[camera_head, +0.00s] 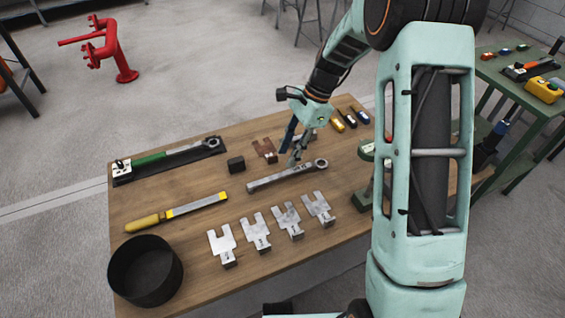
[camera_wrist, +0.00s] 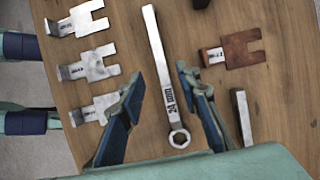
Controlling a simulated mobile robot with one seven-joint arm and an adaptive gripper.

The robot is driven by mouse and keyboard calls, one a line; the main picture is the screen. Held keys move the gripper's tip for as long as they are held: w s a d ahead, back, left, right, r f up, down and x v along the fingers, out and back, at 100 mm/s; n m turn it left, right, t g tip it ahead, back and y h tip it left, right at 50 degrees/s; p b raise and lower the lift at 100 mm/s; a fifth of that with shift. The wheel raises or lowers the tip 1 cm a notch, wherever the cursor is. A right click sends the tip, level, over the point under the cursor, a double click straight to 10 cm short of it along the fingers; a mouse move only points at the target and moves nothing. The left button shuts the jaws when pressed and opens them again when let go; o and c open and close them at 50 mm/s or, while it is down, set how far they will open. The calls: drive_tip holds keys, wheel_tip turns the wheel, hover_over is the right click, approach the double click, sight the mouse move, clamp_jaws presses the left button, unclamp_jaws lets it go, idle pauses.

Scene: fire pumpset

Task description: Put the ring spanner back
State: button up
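The ring spanner (camera_head: 282,177) is a silver bar with a ring at its right end, lying flat on the wooden table (camera_head: 200,255). In the wrist view the spanner (camera_wrist: 160,75) is marked "24 mm", with its ring towards my palm. My gripper (camera_head: 293,152) is low over the spanner, pointing down. In the wrist view my gripper (camera_wrist: 159,74) is open, with one blue finger on each side of the shank and gaps to both. I cannot tell how high the fingertips are above the table.
Several silver slotted shims (camera_head: 255,231) lie in front of the spanner; a rusty one (camera_head: 265,150) lies behind. A black tray (camera_head: 205,149) holds a green-handled wrench. A black block (camera_head: 236,165), yellow-handled tool (camera_head: 176,212) and black bowl (camera_head: 146,270) are left.

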drive_tip(key=v, duration=0.4)
drive_tip(key=shift+r, duration=0.1)
drive_tip(key=shift+p, duration=0.3)
